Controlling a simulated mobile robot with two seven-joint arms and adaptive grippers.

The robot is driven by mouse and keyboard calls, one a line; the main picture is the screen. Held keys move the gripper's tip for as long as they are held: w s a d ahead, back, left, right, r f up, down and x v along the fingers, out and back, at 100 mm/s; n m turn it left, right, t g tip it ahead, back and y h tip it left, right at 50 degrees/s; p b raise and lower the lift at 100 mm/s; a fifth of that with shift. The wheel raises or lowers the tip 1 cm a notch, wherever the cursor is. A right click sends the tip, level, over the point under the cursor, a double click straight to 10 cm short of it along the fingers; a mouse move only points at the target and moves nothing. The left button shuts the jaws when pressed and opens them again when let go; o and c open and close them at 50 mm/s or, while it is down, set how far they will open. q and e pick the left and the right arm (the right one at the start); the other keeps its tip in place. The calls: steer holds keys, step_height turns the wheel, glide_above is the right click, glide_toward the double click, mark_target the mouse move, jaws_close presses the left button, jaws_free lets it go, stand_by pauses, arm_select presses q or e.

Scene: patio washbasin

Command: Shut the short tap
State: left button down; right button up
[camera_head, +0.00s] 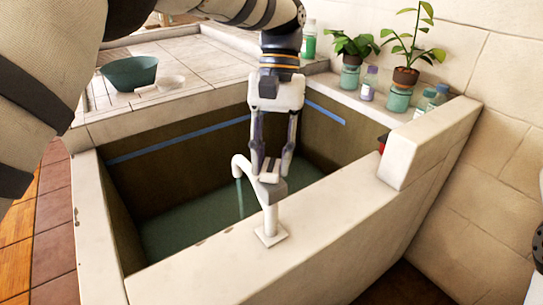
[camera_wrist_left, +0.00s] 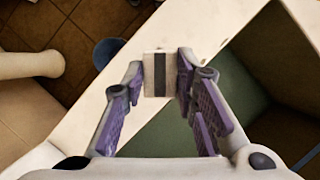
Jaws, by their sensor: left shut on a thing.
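The short tap (camera_head: 268,212) is white and stands upright on the front rim of the basin, with its curved spout over the basin to the left. A thin bluish stream (camera_head: 240,196) shows below the spout. My left gripper (camera_head: 270,172) comes down from above and is shut on the tap's handle at the top of the post. In the left wrist view the handle (camera_wrist_left: 154,76) is a pale block with a dark stripe, between the purple-padded fingers of my left gripper (camera_wrist_left: 160,84). My right gripper is not in view.
The basin (camera_head: 85,215) has pale thick walls and greenish water (camera_head: 185,225). A raised block (camera_head: 432,140) stands on its right wall, with a small red thing (camera_head: 382,144) beside it. Potted plants (camera_head: 405,75) and bottles line the back right ledge. A green bowl (camera_head: 130,72) sits back left.

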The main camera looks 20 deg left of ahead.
arm_select(q)
steer(key=m, duration=0.2)
steer(key=m+y, duration=0.1)
steer(key=m, duration=0.1)
steer(key=shift+d+y, duration=0.1)
steer(key=shift+y, duration=0.2)
steer(key=shift+d+m+t+y+p, duration=0.1)
steer(key=shift+m+t+y+p, duration=0.2)
steer(key=shift+m, duration=0.8)
steer(key=shift+m+t+y+p, duration=0.15)
steer(key=shift+m+y, duration=0.25)
steer(key=shift+m, duration=1)
steer(key=c, duration=1.3)
jaws_free()
steer(key=shift+v, duration=3.75)
